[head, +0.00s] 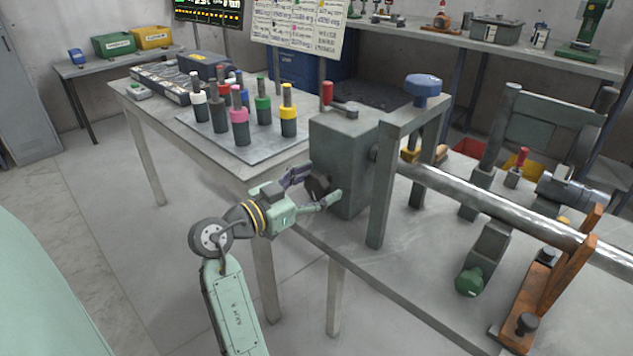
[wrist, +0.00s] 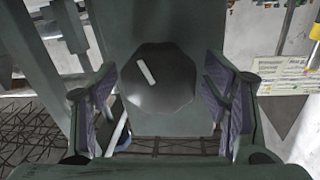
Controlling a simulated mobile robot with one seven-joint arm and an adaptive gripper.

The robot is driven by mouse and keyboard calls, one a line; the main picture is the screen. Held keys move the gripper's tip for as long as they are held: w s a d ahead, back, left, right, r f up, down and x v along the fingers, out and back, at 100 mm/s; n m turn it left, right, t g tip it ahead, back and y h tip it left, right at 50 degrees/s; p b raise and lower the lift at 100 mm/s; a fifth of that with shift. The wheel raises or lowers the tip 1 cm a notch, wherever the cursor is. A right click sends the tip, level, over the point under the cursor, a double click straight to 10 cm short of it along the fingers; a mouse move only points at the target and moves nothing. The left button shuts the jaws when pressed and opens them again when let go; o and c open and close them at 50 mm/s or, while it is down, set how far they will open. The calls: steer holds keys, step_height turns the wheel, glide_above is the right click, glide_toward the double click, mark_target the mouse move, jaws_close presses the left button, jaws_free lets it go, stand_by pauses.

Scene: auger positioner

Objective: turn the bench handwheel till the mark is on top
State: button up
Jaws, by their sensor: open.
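The handwheel (head: 316,188) is a small dark knob on the left face of the grey gearbox block (head: 345,150). In the wrist view the handwheel (wrist: 165,92) is a dark, many-sided disc seen face on. Its white mark (wrist: 146,72) is a short slanted bar, up and left of the disc's middle in that picture. My gripper (head: 319,184) is open, with one finger on each side of the handwheel. In the wrist view my gripper (wrist: 160,98) shows gaps between both purple-grey pads and the disc. The mark is not visible in the head view.
A grey upright frame with a blue knob (head: 422,86) stands right of the block. A long steel auger shaft (head: 500,200) runs right from it. A red-handled lever (head: 328,94) tops the block. Behind, a table plate holds several coloured pegs (head: 239,120). Floor is clear at left.

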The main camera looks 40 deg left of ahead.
steer(key=shift+c, duration=0.3)
steer(key=c, duration=1.1)
steer(key=shift+n, duration=0.4)
steer(key=n, duration=0.3)
steer(key=shift+p, duration=0.3)
steer(key=n+t+p, duration=0.1)
steer(key=n, duration=0.3)
steer(key=shift+r, duration=0.1)
steer(key=n+p, duration=0.3)
steer(key=n, duration=0.1)
steer(key=shift+y, duration=0.4)
steer(key=shift+n+p, duration=0.6)
steer(key=shift+n, duration=0.8)
